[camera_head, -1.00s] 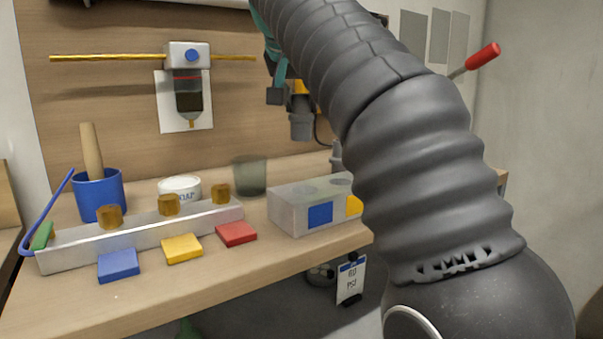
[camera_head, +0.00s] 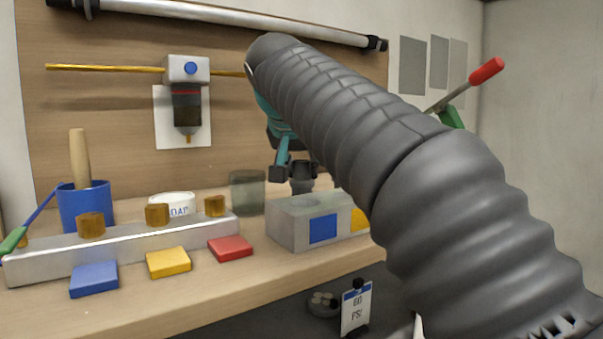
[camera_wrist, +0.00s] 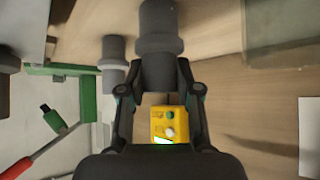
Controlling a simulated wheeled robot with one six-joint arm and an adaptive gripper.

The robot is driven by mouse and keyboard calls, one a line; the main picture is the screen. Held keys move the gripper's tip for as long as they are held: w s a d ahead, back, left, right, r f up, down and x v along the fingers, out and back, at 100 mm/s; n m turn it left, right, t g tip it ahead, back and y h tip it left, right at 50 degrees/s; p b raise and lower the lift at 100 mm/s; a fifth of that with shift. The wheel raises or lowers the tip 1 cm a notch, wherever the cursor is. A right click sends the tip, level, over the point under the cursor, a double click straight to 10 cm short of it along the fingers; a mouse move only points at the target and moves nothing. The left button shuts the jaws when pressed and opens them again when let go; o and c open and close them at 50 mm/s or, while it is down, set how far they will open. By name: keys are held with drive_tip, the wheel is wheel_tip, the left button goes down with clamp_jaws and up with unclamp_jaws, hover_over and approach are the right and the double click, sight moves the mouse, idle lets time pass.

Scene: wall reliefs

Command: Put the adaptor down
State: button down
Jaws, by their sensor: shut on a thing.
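The adaptor looks to be the dark grey stepped cylinder (camera_head: 302,176) held at my gripper (camera_head: 291,166). In the head view it hangs roughly upright, low behind the back edge of the pale block. Whether its foot touches the bench is hidden by the block. In the wrist view the adaptor (camera_wrist: 158,45) extends beyond my gripper (camera_wrist: 157,86), whose fingers are shut on it. A second, similar grey stepped piece (camera_wrist: 113,60) stands beside it in the wrist view. My arm hides that piece in the head view.
The pale block (camera_head: 285,227) with a round recess and blue and yellow patches stands in front. A smoky glass (camera_head: 247,192) is close on the left. A rack (camera_head: 120,242) and coloured tiles lie further left. A yellow button box (camera_wrist: 167,124) shows between the fingers.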

drive_tip(key=shift+f, duration=0.15)
drive_tip(key=c, duration=0.8)
unclamp_jaws()
drive_tip(key=shift+r, duration=0.3)
drive_tip(key=p+v, duration=0.2)
drive_tip(key=v, duration=0.9)
drive_tip(key=shift+s+r+p, duration=0.2)
drive_tip(key=shift+s+p, duration=0.2)
